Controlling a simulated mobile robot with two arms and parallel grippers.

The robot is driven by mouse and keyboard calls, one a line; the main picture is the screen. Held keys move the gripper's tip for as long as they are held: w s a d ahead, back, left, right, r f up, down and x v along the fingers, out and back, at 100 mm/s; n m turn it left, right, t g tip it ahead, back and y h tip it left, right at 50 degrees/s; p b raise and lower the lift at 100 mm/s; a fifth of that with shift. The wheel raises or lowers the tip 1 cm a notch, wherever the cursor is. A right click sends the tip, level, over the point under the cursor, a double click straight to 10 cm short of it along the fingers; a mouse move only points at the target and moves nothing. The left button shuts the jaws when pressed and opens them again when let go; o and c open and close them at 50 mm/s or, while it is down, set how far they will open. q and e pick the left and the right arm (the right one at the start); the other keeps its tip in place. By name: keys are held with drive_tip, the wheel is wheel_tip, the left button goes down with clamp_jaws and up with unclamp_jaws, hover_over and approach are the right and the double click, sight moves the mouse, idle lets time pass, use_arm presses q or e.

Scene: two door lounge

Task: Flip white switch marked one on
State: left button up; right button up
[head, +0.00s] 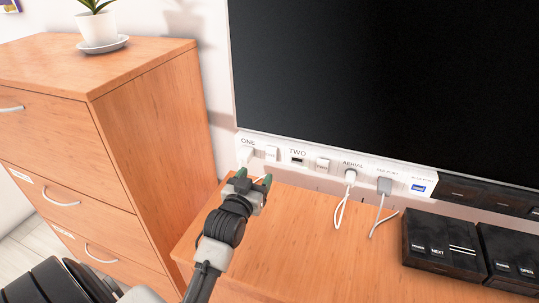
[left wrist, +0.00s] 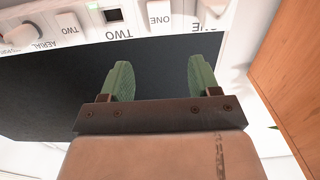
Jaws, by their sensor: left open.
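The white switch marked ONE (head: 271,153) sits on the white wall strip under the TV, just right of a white plug (head: 247,154) below the ONE label. In the left wrist view the picture is upside down, and the switch (left wrist: 160,14) shows at the top, with its ONE lettering. My left gripper (head: 254,178) is open and empty, its green fingertips apart, in front of and below the strip. In the left wrist view the fingertips (left wrist: 159,75) lie either side of the switch's line, apart from it. My right gripper is not in view.
A switch marked TWO (head: 322,164) and a TWO socket (head: 297,160) are to the right. White cables hang from the aerial plug (head: 350,176) and its neighbour. Black boxes (head: 443,243) stand on the wooden cabinet (head: 300,245). A taller drawer unit (head: 150,130) rises at left.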

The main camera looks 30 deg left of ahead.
sight(271, 151)
use_arm(q)
drive_tip(key=x, duration=1)
drive_tip(key=shift+w+a+p, duration=0.2)
drive_tip(key=shift+w+p, duration=0.1)
drive_tip(key=shift+r, duration=0.1)
drive_tip(key=shift+c, duration=0.4)
